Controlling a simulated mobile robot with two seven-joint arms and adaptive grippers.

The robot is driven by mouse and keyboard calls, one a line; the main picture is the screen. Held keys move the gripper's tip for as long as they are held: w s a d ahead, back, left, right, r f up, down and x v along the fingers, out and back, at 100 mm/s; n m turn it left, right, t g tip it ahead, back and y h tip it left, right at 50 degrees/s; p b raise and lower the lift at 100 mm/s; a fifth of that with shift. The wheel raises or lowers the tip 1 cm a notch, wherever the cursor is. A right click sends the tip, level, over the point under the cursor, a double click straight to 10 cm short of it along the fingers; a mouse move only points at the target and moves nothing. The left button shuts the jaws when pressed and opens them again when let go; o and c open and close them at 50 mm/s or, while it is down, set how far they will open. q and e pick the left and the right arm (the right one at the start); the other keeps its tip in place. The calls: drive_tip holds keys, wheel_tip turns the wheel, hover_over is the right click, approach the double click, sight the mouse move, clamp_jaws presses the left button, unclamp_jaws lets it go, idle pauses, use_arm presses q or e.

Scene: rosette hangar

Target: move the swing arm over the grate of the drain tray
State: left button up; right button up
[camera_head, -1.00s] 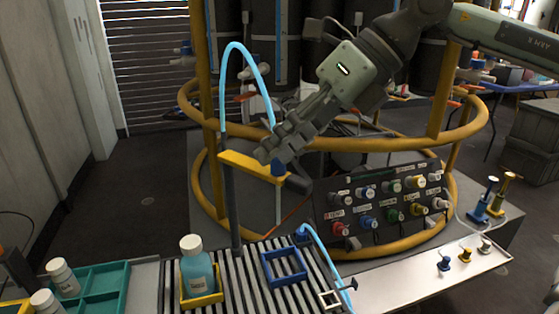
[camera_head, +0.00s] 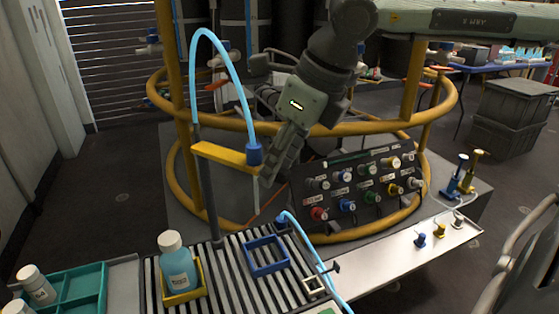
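The swing arm (camera_head: 224,153) is a yellow bar on a dark upright post. It points right, with a blue nozzle head (camera_head: 254,155) and a thin pale tube hanging from its end. A light blue hose arches above it. The tube's lower end shows above the far edge of the drain tray's slatted grate (camera_head: 222,285) in the picture. My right gripper (camera_head: 270,181) points down just right of the nozzle head, partly hidden behind it. I cannot tell whether they touch or how far its fingers are apart. My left gripper is not in view.
On the grate are a blue square frame (camera_head: 266,257) and a blue bottle (camera_head: 178,268) in a yellow holder. A valve panel (camera_head: 362,190) stands right of my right gripper, inside a yellow ring frame (camera_head: 430,116). A teal tray (camera_head: 78,290) with white-capped bottles is at the left.

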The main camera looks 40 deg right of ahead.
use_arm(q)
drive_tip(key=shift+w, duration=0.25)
use_arm(e)
drive_tip(key=shift+c, duration=0.3)
drive_tip(key=shift+c, duration=1.3)
clamp_jaws()
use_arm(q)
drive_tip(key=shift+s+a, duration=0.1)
